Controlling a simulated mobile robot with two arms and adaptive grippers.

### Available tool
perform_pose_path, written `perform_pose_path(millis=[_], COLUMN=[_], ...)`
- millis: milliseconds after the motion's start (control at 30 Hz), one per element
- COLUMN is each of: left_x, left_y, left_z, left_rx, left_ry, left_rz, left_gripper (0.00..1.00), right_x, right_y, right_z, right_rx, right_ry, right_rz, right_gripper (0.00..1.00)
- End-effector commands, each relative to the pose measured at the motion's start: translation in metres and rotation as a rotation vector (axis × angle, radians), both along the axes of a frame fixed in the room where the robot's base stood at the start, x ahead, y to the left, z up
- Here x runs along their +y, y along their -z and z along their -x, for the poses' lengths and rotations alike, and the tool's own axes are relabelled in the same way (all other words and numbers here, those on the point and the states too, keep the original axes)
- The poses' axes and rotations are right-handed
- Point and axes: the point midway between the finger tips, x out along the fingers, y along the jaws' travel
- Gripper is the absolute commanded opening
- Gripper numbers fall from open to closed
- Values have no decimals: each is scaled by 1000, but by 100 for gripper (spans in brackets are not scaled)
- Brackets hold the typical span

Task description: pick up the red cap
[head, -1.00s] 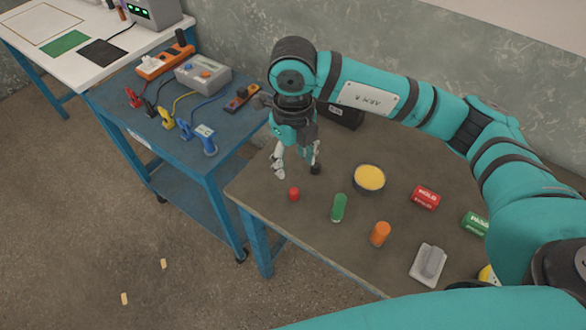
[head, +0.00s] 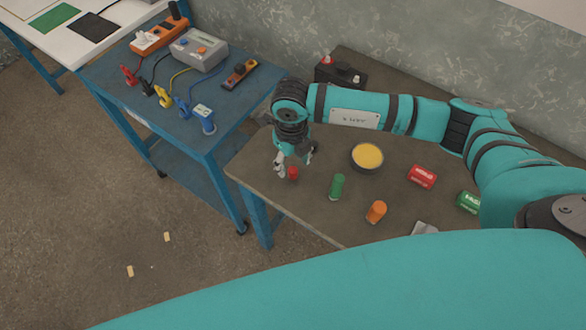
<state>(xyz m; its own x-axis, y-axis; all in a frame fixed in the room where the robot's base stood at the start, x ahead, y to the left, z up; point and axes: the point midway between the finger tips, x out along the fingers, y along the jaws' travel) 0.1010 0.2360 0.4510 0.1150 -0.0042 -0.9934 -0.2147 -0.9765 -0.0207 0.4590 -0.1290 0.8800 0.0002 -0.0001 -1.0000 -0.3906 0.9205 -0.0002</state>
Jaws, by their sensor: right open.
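The red cap (head: 293,173) is a small red cylinder on the brown table (head: 262,205), near its left end. My right gripper (head: 295,166) points down at the cap, its fingers apart. One light grey finger is just left of the cap and a dark fingertip is to its right and behind. I cannot tell whether either finger touches the cap. My left gripper does not show.
A green cylinder (head: 337,187), an orange cylinder (head: 376,211) and a bowl of yellow contents (head: 367,157) stand to the right. Red (head: 422,176) and green (head: 468,202) blocks lie beyond. A black battery (head: 340,76) stands by the wall. A blue cart (head: 180,95) adjoins on the left.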

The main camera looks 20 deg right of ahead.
Motion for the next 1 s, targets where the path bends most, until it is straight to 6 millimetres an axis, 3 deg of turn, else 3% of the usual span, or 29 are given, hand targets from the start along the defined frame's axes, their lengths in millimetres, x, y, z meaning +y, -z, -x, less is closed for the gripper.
perform_pose_path(millis=[200,300,633,900,1000], left_x=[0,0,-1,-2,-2], left_y=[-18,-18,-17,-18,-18], left_z=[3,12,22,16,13], left_rx=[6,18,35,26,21], left_ry=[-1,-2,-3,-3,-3], left_rz=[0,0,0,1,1], left_gripper=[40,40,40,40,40], right_x=[-5,-4,-4,-4,-4], right_y=[27,42,49,49,49], right_z=[-2,-3,-3,-3,-3], right_rx=[4,3,0,0,0], right_ry=[2,1,0,0,1], right_rz=[3,1,0,0,0], right_gripper=[53,53,52,16,13])
